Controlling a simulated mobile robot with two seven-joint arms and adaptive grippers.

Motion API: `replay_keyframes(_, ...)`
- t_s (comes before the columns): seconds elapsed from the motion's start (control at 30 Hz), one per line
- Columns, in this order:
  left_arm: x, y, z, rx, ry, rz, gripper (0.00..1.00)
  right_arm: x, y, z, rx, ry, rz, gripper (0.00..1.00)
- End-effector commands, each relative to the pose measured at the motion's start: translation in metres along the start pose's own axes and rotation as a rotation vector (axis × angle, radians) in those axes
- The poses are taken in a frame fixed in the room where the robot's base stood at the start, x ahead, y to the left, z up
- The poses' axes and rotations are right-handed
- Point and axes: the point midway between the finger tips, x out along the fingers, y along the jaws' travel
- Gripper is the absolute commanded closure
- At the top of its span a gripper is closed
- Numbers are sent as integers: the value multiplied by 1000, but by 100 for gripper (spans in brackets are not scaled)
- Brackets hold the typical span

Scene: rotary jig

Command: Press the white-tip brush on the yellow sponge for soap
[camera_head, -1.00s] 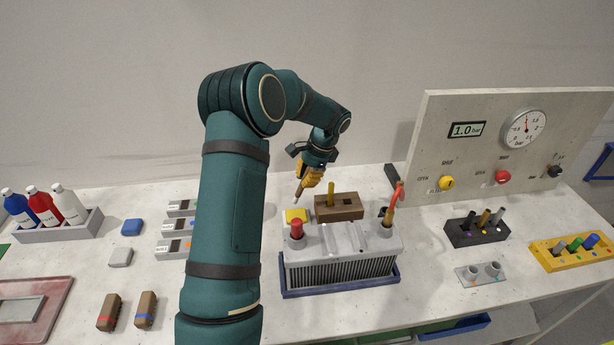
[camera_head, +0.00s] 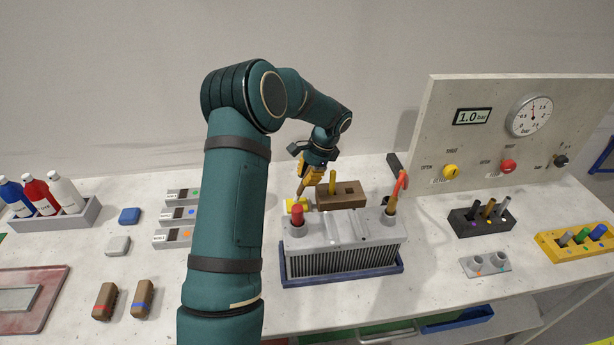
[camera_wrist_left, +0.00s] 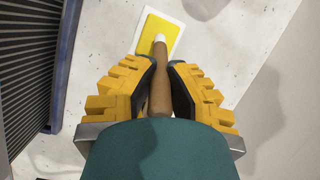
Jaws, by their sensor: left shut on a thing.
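The white-tip brush (camera_wrist_left: 159,78) has a brown handle and a white tip. My left gripper (camera_wrist_left: 161,85) is shut on its handle. In the wrist view the white tip lies over the yellow sponge (camera_wrist_left: 153,37), which sits on a white tray. My right gripper does not show.
A gauge panel (camera_head: 515,130) stands at the right.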

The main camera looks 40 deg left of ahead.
Motion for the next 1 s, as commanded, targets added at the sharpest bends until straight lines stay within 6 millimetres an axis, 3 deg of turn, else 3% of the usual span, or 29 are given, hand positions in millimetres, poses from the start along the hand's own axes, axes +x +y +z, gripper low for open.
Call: replay_keyframes(1.0, 9, 1, -3, 0, 0, 0, 100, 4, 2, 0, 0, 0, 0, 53)
